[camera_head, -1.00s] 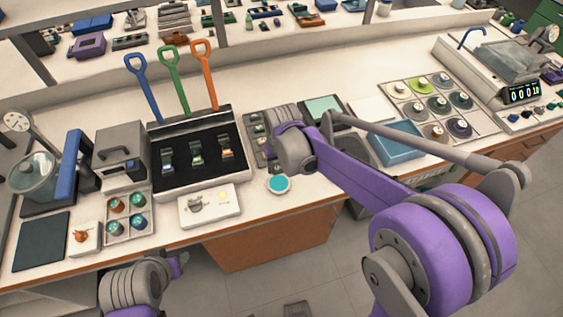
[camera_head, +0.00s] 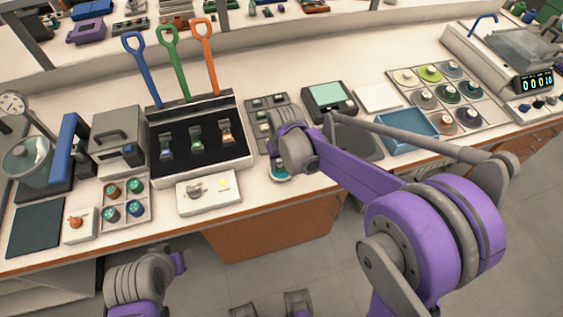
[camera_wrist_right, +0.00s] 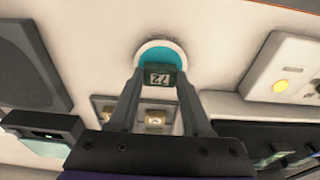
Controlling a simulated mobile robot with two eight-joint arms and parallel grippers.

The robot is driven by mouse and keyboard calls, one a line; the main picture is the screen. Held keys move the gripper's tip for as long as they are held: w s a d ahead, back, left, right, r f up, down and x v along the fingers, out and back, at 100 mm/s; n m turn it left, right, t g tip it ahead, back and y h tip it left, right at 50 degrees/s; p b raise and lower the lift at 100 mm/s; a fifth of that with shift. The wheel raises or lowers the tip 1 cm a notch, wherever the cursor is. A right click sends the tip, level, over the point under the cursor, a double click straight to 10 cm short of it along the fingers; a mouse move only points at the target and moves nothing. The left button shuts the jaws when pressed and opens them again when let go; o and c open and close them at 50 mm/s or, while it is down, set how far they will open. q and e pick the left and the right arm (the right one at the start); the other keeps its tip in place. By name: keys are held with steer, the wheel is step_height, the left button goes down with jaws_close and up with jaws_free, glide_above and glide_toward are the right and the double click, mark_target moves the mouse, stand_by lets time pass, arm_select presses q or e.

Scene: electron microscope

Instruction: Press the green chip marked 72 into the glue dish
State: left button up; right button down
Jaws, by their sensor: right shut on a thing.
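The green chip marked 72 (camera_wrist_right: 159,77) is gripped between the two fingers of my right gripper (camera_wrist_right: 160,84), its label showing upside down in the right wrist view. The glue dish (camera_wrist_right: 161,50), a round white dish with teal glue, lies right at the chip's far edge in that view. The chip overlaps the glue in the picture; I cannot tell whether it touches it.
A grey chip tray (camera_head: 262,128) stands behind the dish. A blue tray (camera_head: 407,122) lies to the right.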

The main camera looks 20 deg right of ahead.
steer(key=shift+f+b, duration=0.4)
steer(key=shift+f, duration=0.15)
stand_by(0.5)
steer(key=shift+r, duration=0.1)
stand_by(0.9)
steer(key=shift+r+p, duration=2.4)
steer(key=shift+r, duration=1.35)
